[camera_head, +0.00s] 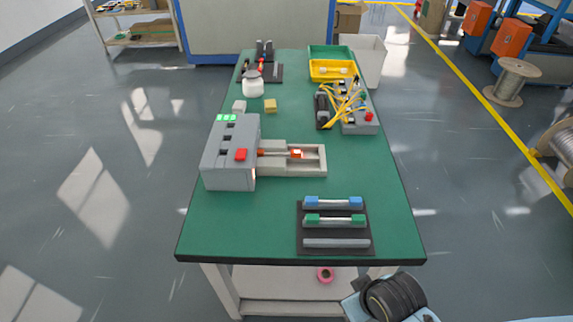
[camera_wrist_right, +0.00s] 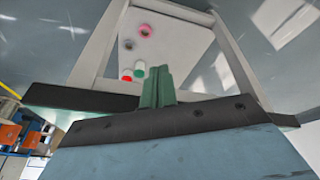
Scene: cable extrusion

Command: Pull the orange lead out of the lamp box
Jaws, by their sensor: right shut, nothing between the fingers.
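A grey box (camera_head: 230,152) with green lights on top and a red button stands on the left half of the green table. An orange lead (camera_head: 275,153) runs from its right side into a cream channel (camera_head: 315,168), where a small orange part glows; it appears to be the task's lead, and the grey box the lamp box. The right wrist view shows neither. My right gripper (camera_wrist_right: 158,88) is shut and empty, its green fingers together, apart from both things. In the head view only part of my right arm shows at the bottom edge. My left gripper is out of view.
A black rack (camera_head: 303,232) with blue- and green-ended bars lies near the table's front edge. A device with tangled yellow cables (camera_head: 345,100) stands behind on the right. A yellow bin (camera_head: 331,70) is farther back. The shelf below holds a pink roll (camera_wrist_right: 145,31).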

